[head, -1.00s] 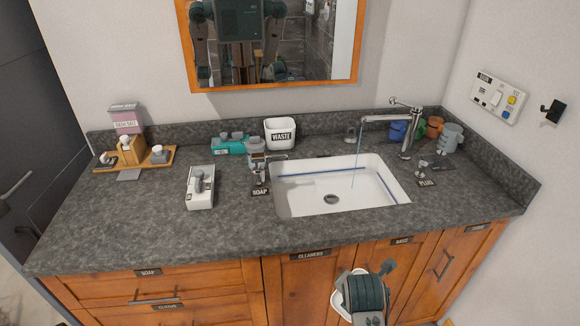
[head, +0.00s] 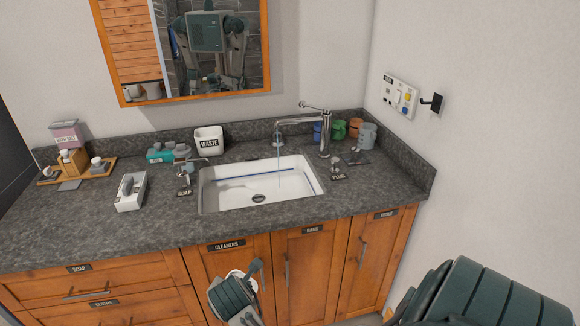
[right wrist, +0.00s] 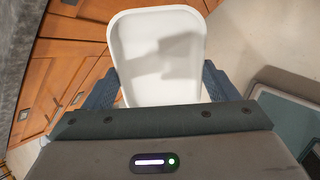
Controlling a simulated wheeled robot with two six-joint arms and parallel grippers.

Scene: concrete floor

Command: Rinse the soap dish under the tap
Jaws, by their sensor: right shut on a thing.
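The white soap dish (right wrist: 150,75) is held between the two fingers of my right gripper (right wrist: 158,88) in the right wrist view. In the head view, the right gripper (head: 238,290) is in front of the cabinet doors, below the counter's front edge, and mostly hides the dish. The tap (head: 322,135) stands behind the sink at its right, with its spout over the basin. A thin blue stream of water (head: 280,165) falls from the spout into the white sink (head: 215,195). The dish is well away from the stream. My left gripper is not in view.
The grey counter (head: 70,230) is clear at the front left. A soap dispenser (head: 184,178) stands left of the sink, a waste bin (head: 208,140) behind it. Several cups (head: 368,135) stand right of the tap. A switch panel (head: 400,95) and hook (head: 432,103) are on the right wall.

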